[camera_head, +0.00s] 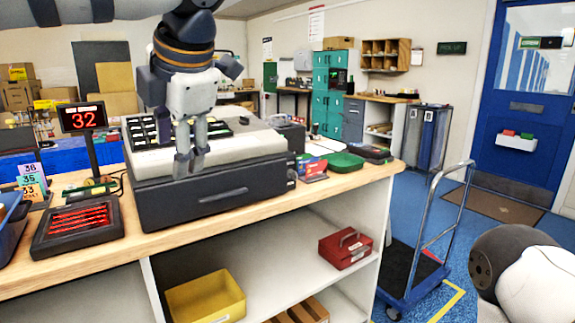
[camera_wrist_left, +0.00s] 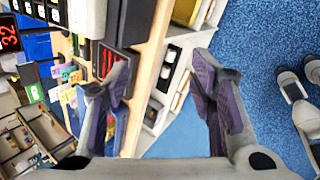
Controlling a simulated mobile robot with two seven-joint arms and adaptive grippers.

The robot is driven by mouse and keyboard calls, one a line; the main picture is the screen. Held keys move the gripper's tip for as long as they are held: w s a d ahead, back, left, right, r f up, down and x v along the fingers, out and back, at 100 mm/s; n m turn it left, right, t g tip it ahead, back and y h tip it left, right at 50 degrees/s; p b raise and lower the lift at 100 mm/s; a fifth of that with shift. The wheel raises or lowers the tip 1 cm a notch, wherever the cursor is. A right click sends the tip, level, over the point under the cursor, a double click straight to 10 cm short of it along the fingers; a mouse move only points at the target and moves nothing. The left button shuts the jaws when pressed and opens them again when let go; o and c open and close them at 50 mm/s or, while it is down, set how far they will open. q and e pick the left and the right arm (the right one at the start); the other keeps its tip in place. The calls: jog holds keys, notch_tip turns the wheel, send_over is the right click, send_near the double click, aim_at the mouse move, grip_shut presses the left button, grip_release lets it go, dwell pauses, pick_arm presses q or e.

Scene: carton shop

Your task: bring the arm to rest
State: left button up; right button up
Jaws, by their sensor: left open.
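My left gripper (camera_head: 190,164) hangs down from the raised left arm, in front of the dark cash register (camera_head: 222,190) on the counter. Its fingers overlap the register's top and front in the head view; I cannot tell the exact gap. In the left wrist view the two fingers of my left gripper (camera_wrist_left: 160,105) stand wide apart with nothing between them. My right gripper is in neither view.
The wooden counter (camera_head: 105,258) also carries a red-number display (camera_head: 82,118), a dark tray with red items (camera_head: 78,226) and a green tray (camera_head: 343,161). Its shelves hold a yellow bin (camera_head: 205,298) and a red box (camera_head: 345,248). A trolley (camera_head: 415,270) stands to the right on blue floor.

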pick_arm(q)
jog(key=w+a+f+m+t+y, duration=0.15)
jog(key=w+f, duration=0.25)
jog(key=f, duration=0.4)
jog(key=w+a+f+m+y, duration=0.2)
jog(key=w+f+m, duration=0.15)
jog(key=f, duration=0.35)
jog(key=s+f+m+t+h, duration=0.1)
jog(key=s+f+m+h, duration=0.3)
jog(key=f, duration=0.6)
jog(key=s+f+m+t+y, duration=0.1)
jog(key=s+f+m, duration=0.1)
jog(key=f+m, duration=0.6)
jog(key=s+f+m+g+h, duration=0.4)
jog(key=s+f+m, duration=0.2)
jog(key=s+f, duration=1.05)
jog(key=s+a+m+g, duration=0.1)
jog(key=s+m+g, duration=0.1)
jog(key=s, duration=0.8)
jog(key=s+a+f+m+g, duration=0.1)
jog(key=s+g, duration=0.3)
jog(key=s, duration=0.7)
jog(key=shift+s+a+f+m, duration=0.15)
jog(key=shift+a+m, duration=0.35)
jog(key=shift+m, duration=0.2)
jog(key=shift+h, duration=0.25)
